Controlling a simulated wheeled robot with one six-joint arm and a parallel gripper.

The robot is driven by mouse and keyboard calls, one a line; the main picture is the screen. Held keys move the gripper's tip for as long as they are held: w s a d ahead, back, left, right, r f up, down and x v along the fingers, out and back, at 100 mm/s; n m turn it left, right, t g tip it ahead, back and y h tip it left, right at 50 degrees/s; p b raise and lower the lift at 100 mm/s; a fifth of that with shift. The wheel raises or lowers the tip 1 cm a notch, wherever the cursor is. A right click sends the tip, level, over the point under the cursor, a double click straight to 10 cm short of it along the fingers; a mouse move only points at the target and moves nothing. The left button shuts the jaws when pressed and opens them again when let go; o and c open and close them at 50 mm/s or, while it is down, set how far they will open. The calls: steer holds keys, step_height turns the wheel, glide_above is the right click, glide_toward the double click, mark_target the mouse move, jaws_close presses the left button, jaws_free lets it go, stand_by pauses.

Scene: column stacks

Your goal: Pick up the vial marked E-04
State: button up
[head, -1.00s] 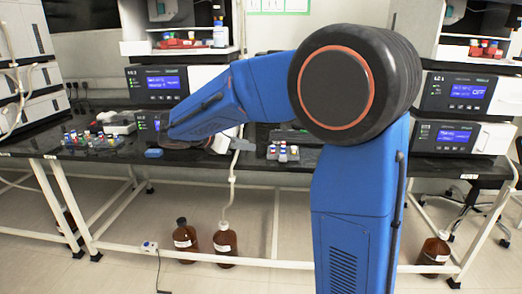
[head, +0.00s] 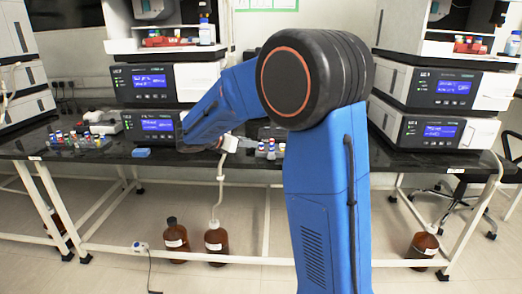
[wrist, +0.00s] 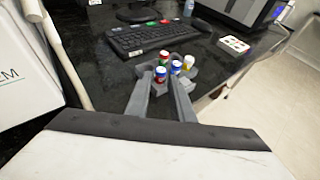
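No marking is readable, so I cannot tell which vial is E-04. My gripper (wrist: 160,88) is open, its two grey fingers apart and pointing at the rack, with nothing visibly held. In the head view my gripper (head: 232,143) is just left of the rack's vials (head: 270,148), partly hidden by my arm.
A black keyboard (wrist: 150,38) lies behind the rack, and a white card with coloured dots (wrist: 233,44) lies to the right. Another group of vials (head: 78,138) and a blue block (head: 141,153) are further left on the black bench. Instrument stacks (head: 433,130) stand on both sides.

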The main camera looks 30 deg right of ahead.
mark_target(258, 151)
steer(key=shift+x, duration=2.85)
steer(key=shift+s+a+f, duration=0.1)
steer(key=shift+f, duration=0.05)
steer(key=c, duration=0.5)
